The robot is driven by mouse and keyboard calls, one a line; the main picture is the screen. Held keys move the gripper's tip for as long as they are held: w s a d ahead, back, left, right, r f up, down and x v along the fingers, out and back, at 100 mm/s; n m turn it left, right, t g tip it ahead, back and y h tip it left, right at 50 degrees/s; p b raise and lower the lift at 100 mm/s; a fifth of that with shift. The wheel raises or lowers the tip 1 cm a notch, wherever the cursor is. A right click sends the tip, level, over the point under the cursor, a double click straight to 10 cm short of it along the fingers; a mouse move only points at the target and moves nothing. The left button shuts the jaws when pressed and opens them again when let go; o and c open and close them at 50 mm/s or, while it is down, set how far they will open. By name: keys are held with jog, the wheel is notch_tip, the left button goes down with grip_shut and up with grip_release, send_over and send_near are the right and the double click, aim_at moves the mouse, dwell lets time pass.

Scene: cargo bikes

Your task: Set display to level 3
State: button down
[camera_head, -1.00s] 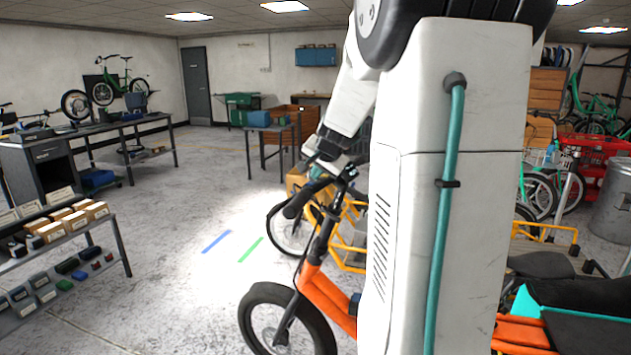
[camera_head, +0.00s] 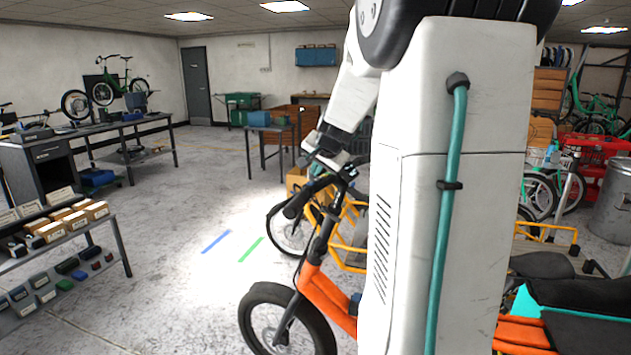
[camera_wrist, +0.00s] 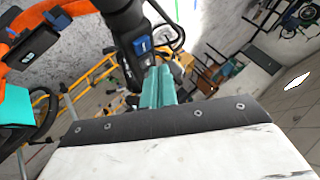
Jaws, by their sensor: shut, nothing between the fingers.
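The orange cargo bike (camera_head: 313,285) stands in front of me, with its dark handlebar (camera_head: 300,200) below my wrist. In the wrist view its orange frame (camera_wrist: 60,12) crosses the top left. My gripper (camera_wrist: 158,72) has its teal fingers shut together and empty. They point at a dark part of the bike, which carries a small blue patch (camera_wrist: 143,45) just beyond the fingertips. I cannot tell whether they touch it. I cannot make out the display or any level on it. In the head view the fingertips are not clear.
My own white column and arm hide much of the bike. A yellow rack frame (camera_head: 352,220) stands behind the handlebar. A shelf with boxes (camera_head: 75,218) is at the left, and workbenches (camera_head: 125,130) stand behind it. The floor between is open, with blue and green stripes.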

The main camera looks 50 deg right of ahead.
aim_at(317, 180)
jog(key=shift+f, duration=0.6)
dwell(0.6)
dwell(0.3)
jog(key=shift+r, duration=0.85)
jog(key=shift+d+r, duration=0.15)
jog(key=shift+r, duration=2.35)
